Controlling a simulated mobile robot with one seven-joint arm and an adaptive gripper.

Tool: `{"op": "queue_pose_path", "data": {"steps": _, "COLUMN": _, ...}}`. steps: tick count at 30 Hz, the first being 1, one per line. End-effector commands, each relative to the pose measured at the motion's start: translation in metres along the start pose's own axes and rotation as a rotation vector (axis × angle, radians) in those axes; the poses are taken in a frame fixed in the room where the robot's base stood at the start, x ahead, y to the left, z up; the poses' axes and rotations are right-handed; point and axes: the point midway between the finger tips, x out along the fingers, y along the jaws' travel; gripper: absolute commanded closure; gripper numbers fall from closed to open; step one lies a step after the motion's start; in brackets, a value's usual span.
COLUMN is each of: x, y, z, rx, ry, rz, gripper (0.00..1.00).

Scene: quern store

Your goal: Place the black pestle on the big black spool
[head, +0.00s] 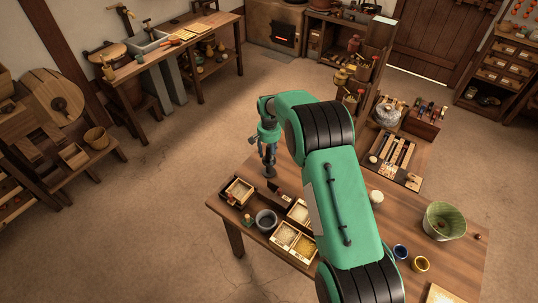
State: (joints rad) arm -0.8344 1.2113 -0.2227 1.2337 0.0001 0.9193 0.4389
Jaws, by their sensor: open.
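My gripper (268,158) points down over the far left part of the near table, in front of the green arm. It is open. A small dark rounded thing (270,172) shows right at or under its fingertips. It is too small to tell whether this is the black pestle or the black spool, or whether the fingers touch it. I cannot make out the other of the two for certain; my arm hides much of the middle of the table.
The near table (462,262) holds wooden boxes of grain (284,236), a grey bowl (266,219), a green bucket (444,221), a blue cup (400,251) and a yellow cup (422,263). A tray of tools (397,160) lies beyond. Floor left of the table is clear.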

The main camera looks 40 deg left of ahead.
Motion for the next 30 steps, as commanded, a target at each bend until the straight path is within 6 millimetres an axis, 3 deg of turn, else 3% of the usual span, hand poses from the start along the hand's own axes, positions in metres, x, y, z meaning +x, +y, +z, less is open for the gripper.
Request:
{"op": "queue_pose_path", "data": {"steps": 8, "x": -0.016, "y": 0.0, "z": -0.001, "rx": 0.0, "ry": 0.002, "rz": -0.001, "gripper": 0.53}}
{"op": "queue_pose_path", "data": {"steps": 24, "x": -0.097, "y": 0.0, "z": -0.001, "rx": 0.0, "ry": 0.002, "rz": -0.001, "gripper": 0.53}}
{"op": "queue_pose_path", "data": {"steps": 30, "x": -0.116, "y": 0.0, "z": -0.001, "rx": 0.0, "ry": 0.001, "rz": -0.001, "gripper": 0.53}}
